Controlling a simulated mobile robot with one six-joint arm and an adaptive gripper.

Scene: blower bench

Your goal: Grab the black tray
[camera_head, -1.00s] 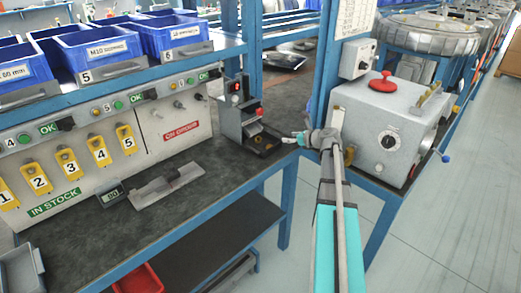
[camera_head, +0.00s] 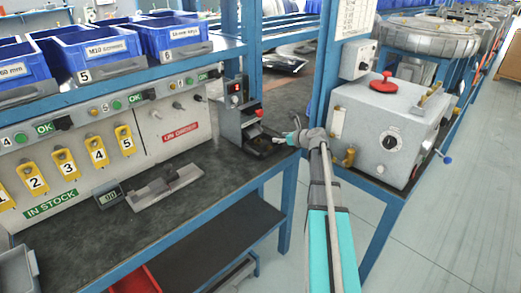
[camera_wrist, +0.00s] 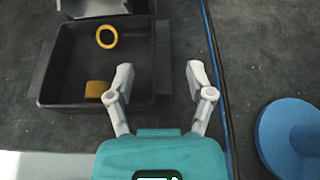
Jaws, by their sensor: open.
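The black tray (camera_wrist: 60,75) is an open, square, dark box at the upper left of the wrist view. A yellow ring (camera_wrist: 106,37) and a yellow block-like piece (camera_wrist: 97,89) are inside it. In the head view the tray (camera_head: 262,150) sits at the bench's right end, below a small grey device. My gripper (camera_wrist: 159,78) is open and empty. In the wrist view its left finger overlaps the tray's right side, and its right finger is over dark bench top outside the tray. I cannot tell the finger height or any contact. The gripper also shows in the head view (camera_head: 292,137).
The grey device (camera_head: 234,110) with a red display stands behind the tray. A grey machine box (camera_head: 385,130) with a red button stands right of my arm. A blue round object (camera_wrist: 290,138) is at the right of the wrist view.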

